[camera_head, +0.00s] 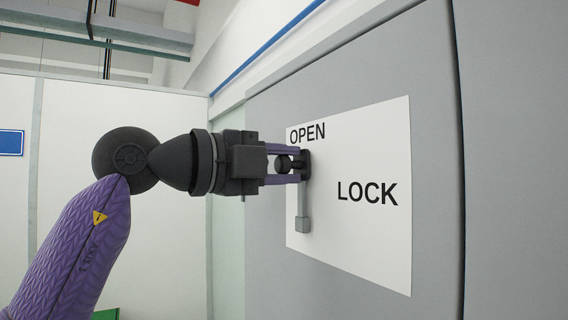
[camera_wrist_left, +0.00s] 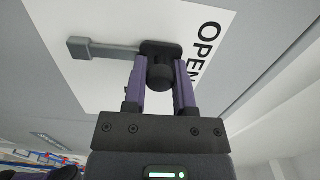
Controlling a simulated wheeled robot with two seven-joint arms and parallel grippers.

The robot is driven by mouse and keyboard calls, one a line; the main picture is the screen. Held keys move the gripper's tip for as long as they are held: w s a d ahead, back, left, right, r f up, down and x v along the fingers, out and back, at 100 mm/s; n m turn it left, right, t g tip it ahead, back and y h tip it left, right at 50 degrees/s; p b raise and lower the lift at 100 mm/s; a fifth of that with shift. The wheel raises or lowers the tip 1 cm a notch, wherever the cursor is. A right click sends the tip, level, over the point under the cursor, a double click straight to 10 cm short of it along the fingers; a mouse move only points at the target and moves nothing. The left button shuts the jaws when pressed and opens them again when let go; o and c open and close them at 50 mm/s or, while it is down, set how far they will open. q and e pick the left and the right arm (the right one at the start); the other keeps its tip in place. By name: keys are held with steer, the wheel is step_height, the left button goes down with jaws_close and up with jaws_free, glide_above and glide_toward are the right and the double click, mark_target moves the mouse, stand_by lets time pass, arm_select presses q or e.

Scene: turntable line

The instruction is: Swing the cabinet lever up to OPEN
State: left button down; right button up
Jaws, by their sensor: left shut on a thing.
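The lever is a thin grey bar (camera_head: 303,200) on a white panel (camera_head: 375,240) of the grey cabinet. It stands upright, with a grey block (camera_head: 303,225) at its lower end and a dark end piece with a black knob (camera_head: 283,163) at the top, just under the word OPEN. My left gripper (camera_head: 290,164) is shut on the knob end, one purple finger above and one below. The left wrist view shows the knob (camera_wrist_left: 160,74) between the fingers and the bar (camera_wrist_left: 115,50) running left to the block (camera_wrist_left: 79,47). My right gripper is out of view.
The word LOCK (camera_head: 367,193) is right of the lever. The grey cabinet front (camera_head: 435,150) is flat around the panel, with a dark vertical seam (camera_head: 459,150) to the right. White wall panels (camera_head: 70,130) stand behind at left.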

arm_select(q)
steer(key=shift+c, duration=2)
jaws_free()
steer(key=shift+w+a, duration=0.1)
steer(key=shift+s+a+f+b, duration=0.1)
steer(key=shift+s+a+b, duration=0.15)
steer(key=shift+b, duration=0.1)
steer(key=b+v, duration=0.3)
steer(key=v, duration=0.6)
